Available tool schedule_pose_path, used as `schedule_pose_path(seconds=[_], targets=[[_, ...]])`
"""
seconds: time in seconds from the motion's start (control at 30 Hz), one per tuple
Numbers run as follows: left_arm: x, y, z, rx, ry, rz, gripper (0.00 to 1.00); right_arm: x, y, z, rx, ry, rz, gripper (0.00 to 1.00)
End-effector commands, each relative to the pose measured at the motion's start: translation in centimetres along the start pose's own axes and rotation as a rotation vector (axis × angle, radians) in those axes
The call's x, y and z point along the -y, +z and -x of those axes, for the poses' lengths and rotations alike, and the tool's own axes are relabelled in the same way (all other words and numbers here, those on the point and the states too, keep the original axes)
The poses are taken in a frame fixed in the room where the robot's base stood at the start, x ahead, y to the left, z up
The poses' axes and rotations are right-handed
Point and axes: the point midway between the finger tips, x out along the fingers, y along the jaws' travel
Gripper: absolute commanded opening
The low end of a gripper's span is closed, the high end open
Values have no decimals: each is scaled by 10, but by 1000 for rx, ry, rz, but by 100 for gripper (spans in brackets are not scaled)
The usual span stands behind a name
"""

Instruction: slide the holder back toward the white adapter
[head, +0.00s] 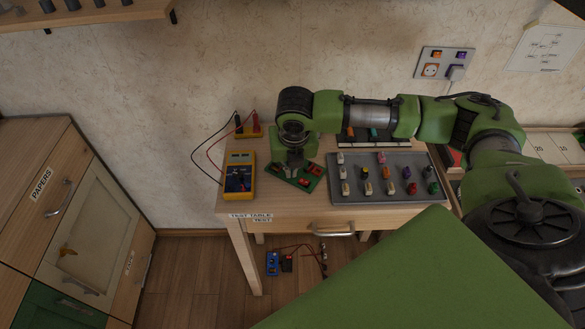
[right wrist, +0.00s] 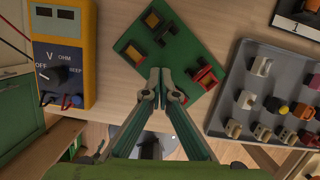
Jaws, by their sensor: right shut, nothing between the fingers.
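A green board (right wrist: 172,48) lies on the wooden table and carries small holders: two black-and-yellow ones and a red one (right wrist: 204,76) at its right edge. I cannot tell which of these is the task's holder. My right gripper (right wrist: 161,88) is shut and empty, its tips over the board's near edge, left of the red holder. I cannot tell whether it touches the board. In the head view the right gripper (head: 295,160) partly hides the board (head: 311,182). Several whitish adapters, one of them (right wrist: 262,66) near the tray's left side, stand on the grey tray. My left gripper is not in view.
The grey tray (head: 388,199) with several coloured pieces lies to the right. A narrow bare table strip separates board and tray.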

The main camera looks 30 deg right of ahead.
Motion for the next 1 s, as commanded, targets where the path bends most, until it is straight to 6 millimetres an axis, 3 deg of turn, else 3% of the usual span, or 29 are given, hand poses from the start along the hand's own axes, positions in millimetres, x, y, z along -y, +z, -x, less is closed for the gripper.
schedule_pose_path(seconds=[0.2,0.67,1.0], targets=[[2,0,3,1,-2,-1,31,0,16,-4,-1,0,1,0],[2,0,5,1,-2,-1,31,-1,21,-4,-1,1,1,0],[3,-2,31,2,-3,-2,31,-1,63,-10,-1,1,-1,0]])
